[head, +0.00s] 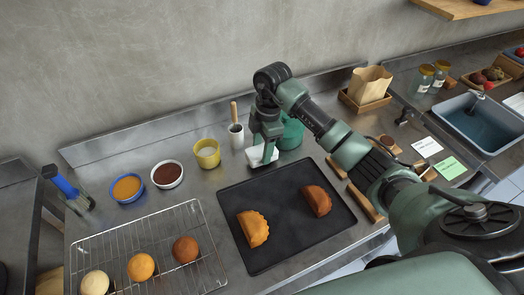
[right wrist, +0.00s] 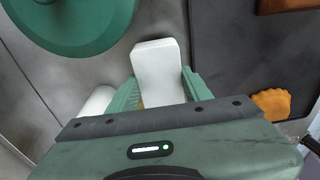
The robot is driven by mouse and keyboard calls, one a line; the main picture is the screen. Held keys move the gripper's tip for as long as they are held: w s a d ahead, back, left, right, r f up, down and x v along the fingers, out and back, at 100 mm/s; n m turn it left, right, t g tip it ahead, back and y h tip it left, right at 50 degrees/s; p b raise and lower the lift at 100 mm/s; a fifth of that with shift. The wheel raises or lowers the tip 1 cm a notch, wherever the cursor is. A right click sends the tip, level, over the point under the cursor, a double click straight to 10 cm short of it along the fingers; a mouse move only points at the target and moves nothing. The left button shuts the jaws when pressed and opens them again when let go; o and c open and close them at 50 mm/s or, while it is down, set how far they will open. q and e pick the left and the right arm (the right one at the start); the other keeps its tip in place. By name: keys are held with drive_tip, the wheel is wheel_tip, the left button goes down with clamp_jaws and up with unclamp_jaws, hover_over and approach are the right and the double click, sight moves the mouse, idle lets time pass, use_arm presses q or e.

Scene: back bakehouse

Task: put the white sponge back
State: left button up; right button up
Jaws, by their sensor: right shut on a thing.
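The white sponge (head: 258,156) is between the fingers of my right gripper (head: 264,144), near the back left corner of the black tray (head: 230,202). In the right wrist view the sponge (right wrist: 158,65) sticks out as a white block between the two green fingers, and the right gripper (right wrist: 160,90) is shut on it. I cannot tell whether the sponge touches the counter. My left gripper is in neither view.
A green round container (head: 292,134) stands close behind the right gripper, with a white pot (head: 236,136) and yellow cup (head: 207,153) to its left. Two baked pastries lie on the tray. A wire rack (head: 150,250) holds several buns. A sink (head: 482,122) is at right.

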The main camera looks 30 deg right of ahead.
drive_tip(key=shift+f, duration=0.95)
drive_tip(key=shift+f, duration=0.15)
drive_tip(key=o, duration=0.9)
wheel_tip(320, 180, up, 12)
drive_tip(key=d+b, duration=0.1)
drive_tip(key=b, duration=0.1)
drive_tip(key=shift+d, duration=0.2)
